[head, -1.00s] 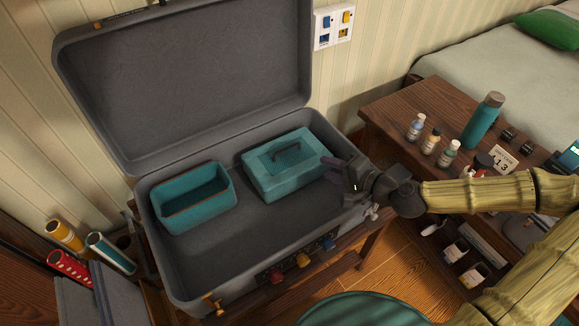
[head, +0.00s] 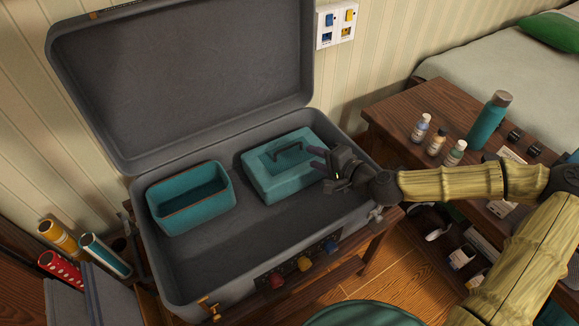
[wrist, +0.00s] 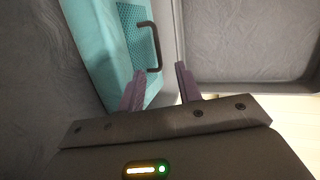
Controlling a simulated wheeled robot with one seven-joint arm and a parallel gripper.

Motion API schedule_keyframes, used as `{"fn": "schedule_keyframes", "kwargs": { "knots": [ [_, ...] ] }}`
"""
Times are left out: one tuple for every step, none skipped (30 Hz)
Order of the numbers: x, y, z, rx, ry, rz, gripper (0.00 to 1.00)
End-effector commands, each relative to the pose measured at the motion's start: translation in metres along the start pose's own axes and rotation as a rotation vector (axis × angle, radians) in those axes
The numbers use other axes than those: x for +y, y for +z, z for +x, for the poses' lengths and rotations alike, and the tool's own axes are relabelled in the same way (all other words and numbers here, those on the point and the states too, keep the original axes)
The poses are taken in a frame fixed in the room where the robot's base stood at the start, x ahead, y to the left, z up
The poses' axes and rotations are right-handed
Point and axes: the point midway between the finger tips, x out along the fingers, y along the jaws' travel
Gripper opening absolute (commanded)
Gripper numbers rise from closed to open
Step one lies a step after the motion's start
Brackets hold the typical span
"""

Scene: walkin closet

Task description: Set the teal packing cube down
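The teal packing cube (head: 285,177) is a flat box with a dark handle (head: 287,149) on its mesh top. It lies flat on the floor of the open grey suitcase (head: 215,240), at the back right. My gripper (head: 319,161) is open at the cube's right side, its two purple fingers apart. In the wrist view, the cube (wrist: 97,50) is at upper left, with its handle (wrist: 152,45) ahead of the gap between the fingers (wrist: 160,80). The left finger overlaps the cube's edge in the picture; I cannot tell whether it touches.
An open teal bin (head: 190,198) stands at the left in the suitcase. The suitcase floor in front is bare. A wooden table (head: 400,105) at right holds small bottles (head: 437,141) and a teal flask (head: 488,122). Rolled tubes (head: 105,255) stand at lower left.

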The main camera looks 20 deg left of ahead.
Motion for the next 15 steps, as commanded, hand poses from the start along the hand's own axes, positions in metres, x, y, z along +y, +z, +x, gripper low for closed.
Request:
{"fn": "schedule_keyframes", "kwargs": {
  "knots": [
    [0.002, 0.002, 0.012, -0.004, -0.001, -0.002, 0.34],
    [0.002, 0.002, 0.018, -0.005, -0.001, -0.003, 0.34],
    [0.002, 0.003, 0.025, -0.005, -0.001, -0.003, 0.34],
    [0.002, 0.003, 0.030, -0.006, 0.000, -0.003, 0.34],
    [0.002, 0.003, 0.035, -0.006, -0.001, -0.002, 0.34],
    [0.002, 0.004, 0.042, -0.007, -0.001, -0.003, 0.34],
    [0.002, 0.003, 0.045, -0.006, -0.001, -0.003, 0.34],
    [0.001, 0.003, 0.049, -0.007, -0.001, -0.003, 0.34],
    [0.001, 0.004, 0.052, -0.007, -0.001, -0.003, 0.34],
    [0.001, 0.003, 0.053, -0.007, 0.000, -0.002, 0.34],
    [0.000, 0.003, 0.054, -0.006, 0.000, -0.002, 0.34],
    [0.000, 0.002, 0.054, -0.004, 0.000, -0.001, 0.34],
    [0.000, 0.002, 0.054, -0.003, 0.000, -0.001, 0.34],
    [0.000, 0.001, 0.053, -0.002, 0.000, 0.000, 0.34],
    [0.000, 0.000, 0.053, -0.001, 0.000, 0.000, 0.34]
  ]
}}
